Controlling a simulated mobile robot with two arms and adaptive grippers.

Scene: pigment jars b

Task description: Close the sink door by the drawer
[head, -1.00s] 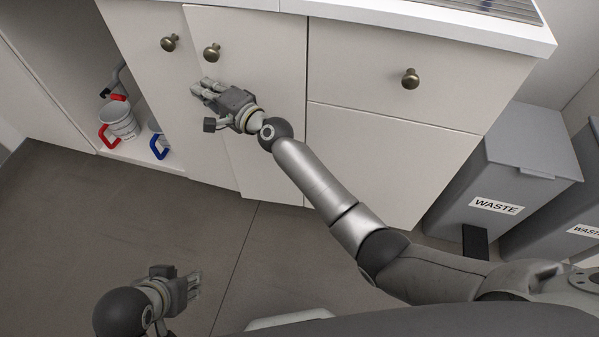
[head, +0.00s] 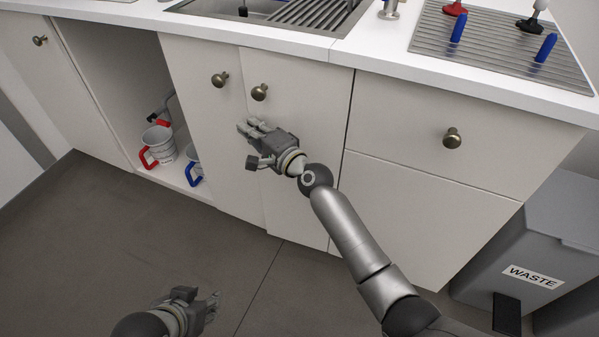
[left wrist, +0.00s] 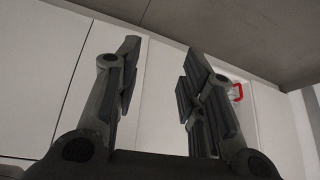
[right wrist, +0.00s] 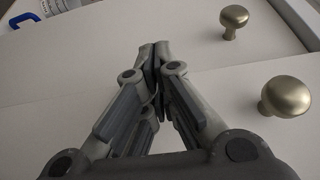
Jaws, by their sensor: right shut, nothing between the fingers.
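The sink door by the drawer (head: 305,120) is a cream panel with a brass knob (head: 260,92). Its left edge stands slightly proud of the neighbouring sink door (head: 200,125), with a small step at the bottom, so it looks barely ajar. My right gripper (head: 247,129) is in front of this door, below the knob. In the right wrist view its fingers (right wrist: 155,50) are shut together and empty, with both knobs to their right. Whether they touch the door I cannot tell. My left gripper (head: 213,305) is low over the floor; the left wrist view shows its fingers (left wrist: 160,65) apart and empty.
The drawer (head: 440,125) is right of the door and looks shut. An open compartment to the left holds a red-handled mug (head: 158,143) and a blue-handled mug (head: 194,172). A grey waste bin (head: 535,250) stands at the right. The floor in front is clear.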

